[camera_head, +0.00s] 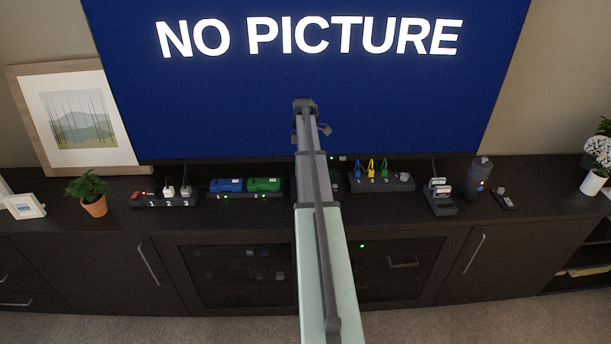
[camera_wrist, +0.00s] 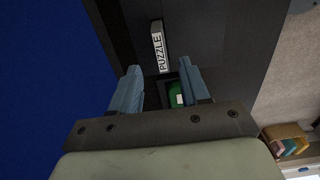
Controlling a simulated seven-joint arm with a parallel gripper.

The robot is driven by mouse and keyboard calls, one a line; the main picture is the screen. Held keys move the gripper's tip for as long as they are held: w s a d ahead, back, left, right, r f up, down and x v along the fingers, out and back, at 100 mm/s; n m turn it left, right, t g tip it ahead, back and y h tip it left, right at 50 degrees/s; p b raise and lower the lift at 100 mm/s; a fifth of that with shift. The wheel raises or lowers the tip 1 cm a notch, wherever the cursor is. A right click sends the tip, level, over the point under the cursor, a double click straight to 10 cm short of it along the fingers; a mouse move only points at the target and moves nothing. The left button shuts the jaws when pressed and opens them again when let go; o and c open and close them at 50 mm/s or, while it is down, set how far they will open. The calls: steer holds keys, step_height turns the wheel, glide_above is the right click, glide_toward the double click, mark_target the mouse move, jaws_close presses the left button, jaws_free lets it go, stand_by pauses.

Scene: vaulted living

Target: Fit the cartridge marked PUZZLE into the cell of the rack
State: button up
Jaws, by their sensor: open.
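The cartridge marked PUZZLE (camera_wrist: 157,48) shows in the wrist view as a white label with black letters on a dark, narrow body. It lies beyond my fingertips, near the middle between them. My gripper (camera_wrist: 160,82) is open, with its two blue-grey fingers apart and nothing clearly held. A small green thing with a pale patch (camera_wrist: 173,97) shows between the fingers. In the head view my arm hides the fingers and the PUZZLE cartridge. A small dark holder (camera_head: 441,209) with pale upright pieces may be the rack; its cell cannot be made out.
The dark cabinet top (camera_head: 240,215) carries a plug strip (camera_head: 165,202), blue (camera_head: 227,185) and green (camera_head: 264,185) units, a cable block (camera_head: 384,184), a dark bottle (camera_head: 478,178) and a potted plant (camera_head: 93,205). The large screen (camera_head: 230,100) stands behind.

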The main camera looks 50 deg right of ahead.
steer(key=shift+s+d+f, duration=0.1)
steer(key=shift+s+f, duration=0.05)
steer(key=shift+f, duration=1.45)
steer(key=shift+s+d+f, duration=0.1)
steer(key=shift+f, duration=1.5)
steer(key=shift+c, duration=0.2)
jaws_close()
